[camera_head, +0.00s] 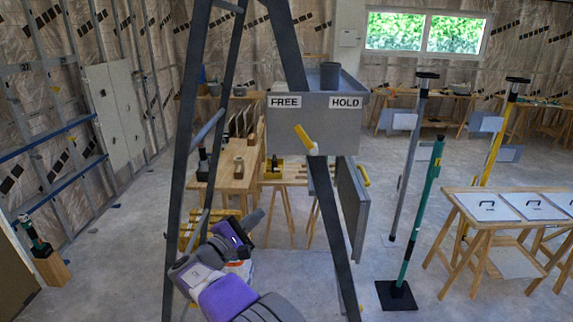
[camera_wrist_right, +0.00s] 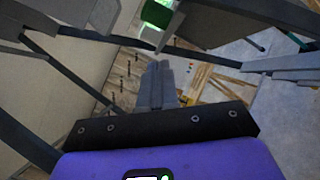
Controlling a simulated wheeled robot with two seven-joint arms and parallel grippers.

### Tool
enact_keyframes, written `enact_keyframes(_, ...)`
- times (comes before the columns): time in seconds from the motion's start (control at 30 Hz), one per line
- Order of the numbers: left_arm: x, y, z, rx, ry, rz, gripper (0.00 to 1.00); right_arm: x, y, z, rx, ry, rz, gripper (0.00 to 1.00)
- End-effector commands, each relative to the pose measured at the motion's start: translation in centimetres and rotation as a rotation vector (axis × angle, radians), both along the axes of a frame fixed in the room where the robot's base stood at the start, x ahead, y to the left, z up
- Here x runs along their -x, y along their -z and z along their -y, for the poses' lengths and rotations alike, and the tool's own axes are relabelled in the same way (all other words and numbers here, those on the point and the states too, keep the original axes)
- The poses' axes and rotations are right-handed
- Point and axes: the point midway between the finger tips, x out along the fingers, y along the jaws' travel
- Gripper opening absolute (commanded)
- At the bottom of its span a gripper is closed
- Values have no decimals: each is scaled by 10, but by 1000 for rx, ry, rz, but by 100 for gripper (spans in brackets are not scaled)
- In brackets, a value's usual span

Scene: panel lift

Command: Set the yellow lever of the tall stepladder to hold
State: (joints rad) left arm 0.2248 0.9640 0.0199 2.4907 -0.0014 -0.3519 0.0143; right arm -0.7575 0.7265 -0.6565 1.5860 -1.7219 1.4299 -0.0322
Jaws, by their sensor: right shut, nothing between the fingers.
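The tall stepladder (camera_head: 182,170) stands close in front of me, its dark grey legs crossing the head view. A grey box (camera_head: 285,130) near its top carries a FREE label (camera_head: 285,101) on the left and a HOLD label (camera_head: 346,102) on the right. The yellow lever (camera_head: 304,137) on the box's front tilts up and left, its upper end towards FREE. My right gripper (camera_head: 257,215) is below and left of the lever, apart from it. In the right wrist view its fingers (camera_wrist_right: 158,85) are together and empty. My left gripper is not in view.
A dark cup (camera_head: 329,76) stands on the box top. A grey panel (camera_head: 354,210) hangs beside the right ladder leg. A green prop (camera_head: 420,215) on a black foot stands to the right, near a wooden table (camera_head: 480,203) with white panels. Open floor lies between.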

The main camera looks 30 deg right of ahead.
Motion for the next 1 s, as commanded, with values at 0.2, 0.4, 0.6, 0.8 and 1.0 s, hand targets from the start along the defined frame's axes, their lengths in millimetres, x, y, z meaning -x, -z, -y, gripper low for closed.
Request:
enact_keyframes(0.2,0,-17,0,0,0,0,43,21,-114,-25,192,34,216,0)
enact_keyframes(0.4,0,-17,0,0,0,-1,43,26,-126,-28,218,40,246,0)
enact_keyframes(0.6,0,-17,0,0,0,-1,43,25,-125,-28,216,40,244,0)
enact_keyframes(0.8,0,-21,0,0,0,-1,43,20,-132,-13,215,42,244,0)
enact_keyframes(1.0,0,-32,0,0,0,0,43,9,-150,22,215,44,245,0)
